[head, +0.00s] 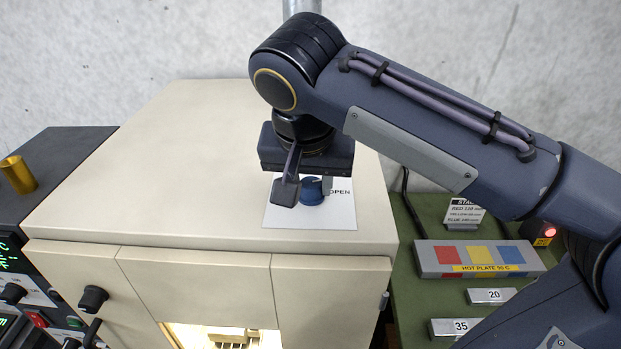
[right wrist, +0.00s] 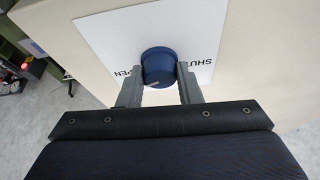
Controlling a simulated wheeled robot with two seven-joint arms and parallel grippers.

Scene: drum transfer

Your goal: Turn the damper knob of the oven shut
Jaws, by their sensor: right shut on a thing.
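The blue damper knob (head: 313,190) stands on a white label plate (head: 285,215) on top of the cream oven (head: 180,160). In the head view "OPEN" reads at the knob's right. My right gripper (head: 307,189) points down over the plate with a finger on either side of the knob. In the right wrist view the fingers (right wrist: 160,76) are shut on the knob (right wrist: 158,62). That view shows "SHUT" on the right and part of "OPEN" at lower left. A small pale mark shows low on the knob, slightly toward the "OPEN" side. My left gripper is not in view.
A green bench (head: 410,270) on the right holds a hot plate (head: 440,262) with coloured squares, a small sign (head: 462,213) and number blocks. A dark unit with a brass cylinder (head: 18,174) stands left. The oven top left of the gripper is clear.

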